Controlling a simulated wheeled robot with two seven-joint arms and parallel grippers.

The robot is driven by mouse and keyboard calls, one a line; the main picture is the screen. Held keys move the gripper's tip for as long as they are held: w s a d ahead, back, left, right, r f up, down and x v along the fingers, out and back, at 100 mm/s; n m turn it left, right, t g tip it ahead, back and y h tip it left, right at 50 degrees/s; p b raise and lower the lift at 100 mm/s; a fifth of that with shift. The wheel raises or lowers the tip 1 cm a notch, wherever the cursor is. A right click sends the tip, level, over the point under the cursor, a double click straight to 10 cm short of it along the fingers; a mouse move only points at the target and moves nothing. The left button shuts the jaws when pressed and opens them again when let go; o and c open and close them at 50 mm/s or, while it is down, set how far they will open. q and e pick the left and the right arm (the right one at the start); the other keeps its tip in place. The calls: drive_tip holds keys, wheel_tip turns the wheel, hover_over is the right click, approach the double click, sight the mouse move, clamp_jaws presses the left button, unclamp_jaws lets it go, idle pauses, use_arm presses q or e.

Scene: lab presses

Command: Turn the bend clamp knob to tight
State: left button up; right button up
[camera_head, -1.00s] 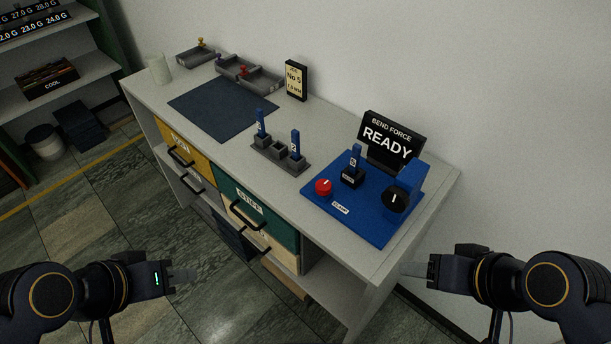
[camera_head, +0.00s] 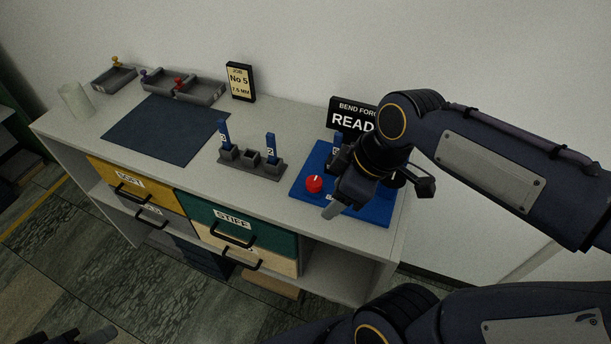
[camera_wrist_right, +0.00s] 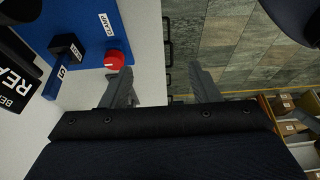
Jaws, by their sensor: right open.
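The bend press is a blue base (camera_head: 299,187) on the bench, with a red knob (camera_head: 314,184) at its front left corner. In the right wrist view the red knob (camera_wrist_right: 115,60) has a white pointer mark and a label reading CLAMP (camera_wrist_right: 106,24) beside it. My right gripper (camera_head: 332,208) is over the front of the base, right of the red knob. In the right wrist view its two fingers (camera_wrist_right: 163,88) are apart and empty; the knob is just beyond the left fingertip, not between them. My left gripper (camera_head: 98,337) shows only partly at the bottom left edge.
A READY display (camera_head: 352,118) stands behind the press. My right arm hides much of the press, including most of its black knob. A grey holder (camera_head: 262,172) with blue numbered pieces stands left of the press. A dark mat (camera_head: 155,132) and trays lie farther left.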

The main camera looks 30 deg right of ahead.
drive_tip(key=w+d+n+g, duration=0.1)
drive_tip(key=w+n+g, duration=0.1)
drive_tip(key=w+n, duration=0.35)
drive_tip(key=n+g+h+b, duration=0.1)
drive_tip(key=n+h, duration=0.2)
drive_tip(key=n, duration=0.6)
hover_over(315, 180)
drive_tip(key=shift+s+f, duration=0.2)
drive_tip(key=shift+f, duration=0.4)
drive_tip(key=shift+w+f+n, duration=0.1)
drive_tip(key=shift+w+n, duration=0.1)
drive_tip(key=shift+n, duration=0.25)
wheel_tip(315, 180, down, 8)
drive_tip(key=shift+r+b, duration=0.15)
drive_tip(key=shift+b, duration=0.4)
drive_tip(key=shift+c, duration=0.3)
drive_tip(key=c, duration=0.9)
